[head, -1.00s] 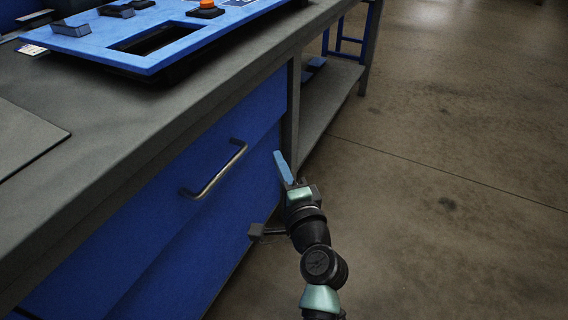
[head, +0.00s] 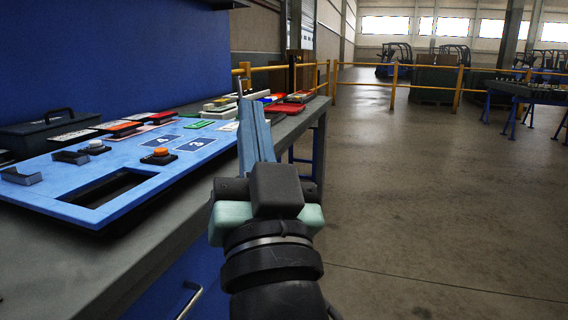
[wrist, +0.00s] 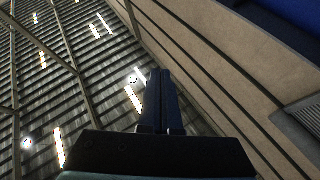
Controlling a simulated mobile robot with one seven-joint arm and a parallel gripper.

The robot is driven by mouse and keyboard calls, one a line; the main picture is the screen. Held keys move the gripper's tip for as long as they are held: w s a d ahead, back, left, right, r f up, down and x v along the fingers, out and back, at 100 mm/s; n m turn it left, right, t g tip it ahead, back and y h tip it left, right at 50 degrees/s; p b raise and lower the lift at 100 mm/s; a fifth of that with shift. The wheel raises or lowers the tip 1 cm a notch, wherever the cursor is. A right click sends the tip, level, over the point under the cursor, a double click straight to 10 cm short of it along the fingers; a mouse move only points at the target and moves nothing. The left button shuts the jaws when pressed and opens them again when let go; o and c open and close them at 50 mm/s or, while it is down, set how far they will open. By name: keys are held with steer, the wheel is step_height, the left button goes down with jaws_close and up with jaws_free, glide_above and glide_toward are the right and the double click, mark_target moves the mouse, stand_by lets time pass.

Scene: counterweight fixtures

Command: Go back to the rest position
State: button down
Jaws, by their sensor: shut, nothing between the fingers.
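My gripper (head: 254,125) is raised in the middle of the head view, in front of the workbench's right end. Its blue fingers point up and lie together with nothing between them. In the wrist view the shut fingers (wrist: 160,100) point toward the ceiling and a wall, and no task object shows there. The gripper hides part of the bench behind it.
A grey workbench (head: 190,222) on the left carries a blue panel (head: 35,187) with a rectangular opening and an orange button (head: 161,152). Red trays (head: 287,108) lie farther back. Open concrete floor (head: 420,190) is on the right, with yellow railings (head: 393,85) beyond.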

steer(key=s+d+r+t+h, duration=0.3)
steer(key=s+r+t+h, duration=0.15)
steer(key=s+r, duration=0.55)
step_height(320, 180, up, 36)
steer(key=p, duration=3.7)
steer(key=shift+w+g, duration=0.25)
steer(key=shift+g, duration=0.2)
steer(key=shift+f, duration=0.1)
